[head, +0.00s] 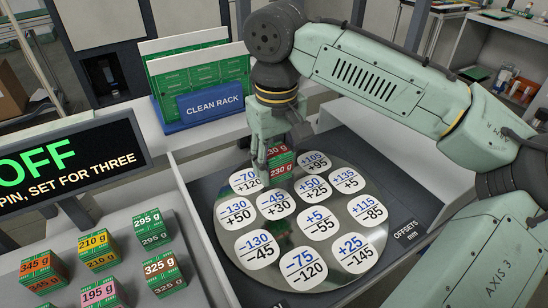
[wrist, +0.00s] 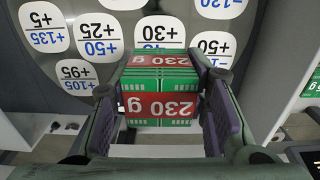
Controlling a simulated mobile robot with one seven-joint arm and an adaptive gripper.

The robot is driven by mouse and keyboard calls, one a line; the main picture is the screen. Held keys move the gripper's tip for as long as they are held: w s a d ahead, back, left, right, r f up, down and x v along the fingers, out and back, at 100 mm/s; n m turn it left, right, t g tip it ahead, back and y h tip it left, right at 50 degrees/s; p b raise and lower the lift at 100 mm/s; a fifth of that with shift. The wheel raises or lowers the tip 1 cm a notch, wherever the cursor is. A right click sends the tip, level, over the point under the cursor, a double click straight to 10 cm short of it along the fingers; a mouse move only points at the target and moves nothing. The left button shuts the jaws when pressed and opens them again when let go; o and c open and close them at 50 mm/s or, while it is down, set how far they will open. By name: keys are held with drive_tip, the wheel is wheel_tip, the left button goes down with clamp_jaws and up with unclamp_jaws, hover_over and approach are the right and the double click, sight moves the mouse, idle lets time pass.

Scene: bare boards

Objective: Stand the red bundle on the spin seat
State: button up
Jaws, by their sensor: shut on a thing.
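The red bundle, a stack of green boards with a red 230 g band (head: 281,163), is at the far edge of the round plate. In the wrist view the bundle (wrist: 160,88) sits between both fingers of my gripper (wrist: 159,100), which is shut on it. In the head view my gripper (head: 268,160) points down and partly hides the bundle. The round grey plate (head: 222,212) carries several white spots with paired blue and black numbers. No part is labelled as the spin seat. I cannot tell whether the bundle touches the plate.
Several banded bundles stand at front left, among them 295 g (head: 150,229), 325 g (head: 163,273) and 195 g (head: 101,294). A sign (head: 70,160) reading OFF stands at left. The blue clean rack (head: 205,103) with green boards stands behind. The dark surface around the plate is clear.

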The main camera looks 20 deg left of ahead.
drive_tip(key=b, duration=0.4)
hover_over(276, 204)
wheel_tip(276, 204, down, 5)
drive_tip(key=shift+r, duration=0.1)
drive_tip(key=shift+f+b, duration=0.55)
drive_tip(key=shift+f, duration=1)
drive_tip(key=shift+f, duration=0.45)
drive_tip(key=o, duration=1.4)
drive_tip(key=shift+o, duration=0.2)
drive_tip(key=shift+r, duration=0.1)
wheel_tip(276, 204, up, 10)
drive_tip(key=p, duration=1)
drive_tip(key=shift+s, duration=0.1)
